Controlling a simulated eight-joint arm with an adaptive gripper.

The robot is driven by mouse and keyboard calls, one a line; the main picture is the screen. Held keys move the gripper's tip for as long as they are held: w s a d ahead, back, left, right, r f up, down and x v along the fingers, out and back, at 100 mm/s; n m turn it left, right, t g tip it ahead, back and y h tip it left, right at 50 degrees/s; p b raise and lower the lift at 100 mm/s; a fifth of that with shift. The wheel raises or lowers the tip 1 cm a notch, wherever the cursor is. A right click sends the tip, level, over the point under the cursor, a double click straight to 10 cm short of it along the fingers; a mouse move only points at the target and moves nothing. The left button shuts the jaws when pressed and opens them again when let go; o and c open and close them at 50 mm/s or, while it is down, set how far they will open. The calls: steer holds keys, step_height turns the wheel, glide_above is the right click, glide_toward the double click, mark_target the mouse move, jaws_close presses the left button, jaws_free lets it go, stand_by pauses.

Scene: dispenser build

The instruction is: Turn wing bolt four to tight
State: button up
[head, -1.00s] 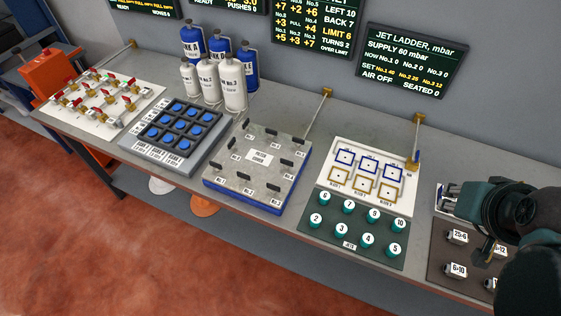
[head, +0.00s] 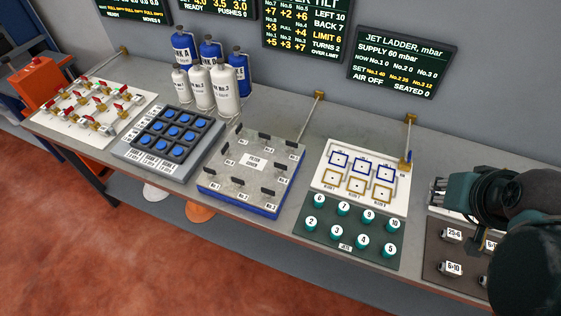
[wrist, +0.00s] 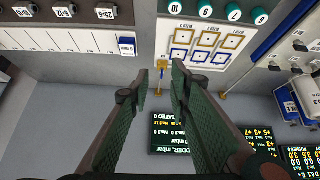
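The filter cover (head: 222,173) is a grey plate on a blue base, with several black wing bolts standing around its top. Their small number labels are too blurred to tell surely which is wing bolt four. The cover also shows partly at the right edge of the wrist view (wrist: 277,50). My gripper (wrist: 160,75) is open and empty in the wrist view, its two green fingers apart above the bench's back edge near the jet ladder board. In the head view my arm is at the far right, well away from the cover, and the fingertips are not clear.
The tilt screen (head: 302,30) reads left 10, back 7, limit 6, turns 2, over limit. White and blue bottles (head: 202,87) and a blue-button panel (head: 150,152) are left of the cover. The jet board (head: 318,230) is right of it, with brass posts (head: 319,97) behind.

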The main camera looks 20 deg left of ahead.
steer(key=w+a+r+n+g+p, duration=0.25)
steer(key=w+a+n, duration=0.3)
steer(key=a, duration=0.35)
steer(key=n+g+p, duration=0.4)
steer(key=n+p, duration=0.4)
steer(key=n, duration=0.4)
glide_above(281, 164)
steer(key=shift+m, duration=0.25)
steer(key=f, duration=1.2)
steer(key=shift+w+d+f, duration=0.2)
steer(key=shift+d+f, duration=0.05)
steer(key=shift+f, duration=0.1)
steer(key=shift+s+a+f, duration=0.2)
steer(key=shift+a+f, duration=0.1)
steer(key=shift+a, duration=0.05)
steer(key=shift+f, duration=0.1)
steer(key=shift+f, duration=3.8)
steer(key=shift+c, duration=0.7)
